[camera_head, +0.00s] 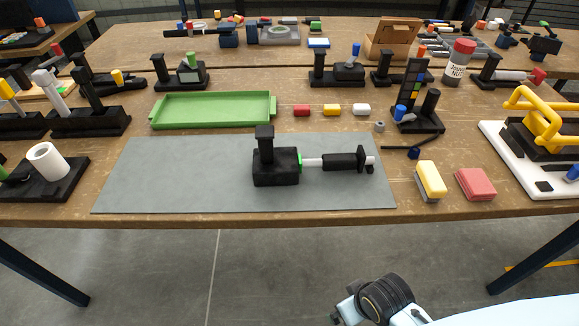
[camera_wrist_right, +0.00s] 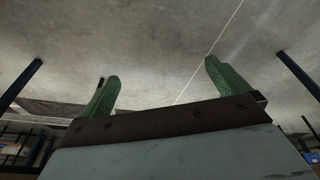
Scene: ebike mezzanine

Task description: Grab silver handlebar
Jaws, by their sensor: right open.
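A silver handlebar (camera_head: 312,162) with a black grip (camera_head: 343,162) lies level on the grey mat (camera_head: 170,175). Its left end, with a green ring, meets a black clamp block (camera_head: 275,167) with an upright post. A dark clamp-like piece sits around its right end. My right gripper (camera_wrist_right: 162,70) is open and empty in the right wrist view, its two green fingers spread over bare floor. In the head view my right wrist is at the bottom, in front of and below the table edge, well apart from the handlebar. My left gripper is out of view.
A green tray (camera_head: 213,109) lies behind the mat. A yellow brush-like block (camera_head: 431,179) and a red block (camera_head: 475,183) lie to its right. A white board (camera_head: 500,160) with a yellow tubular frame (camera_head: 540,118) stands farther right. The mat's left half is clear.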

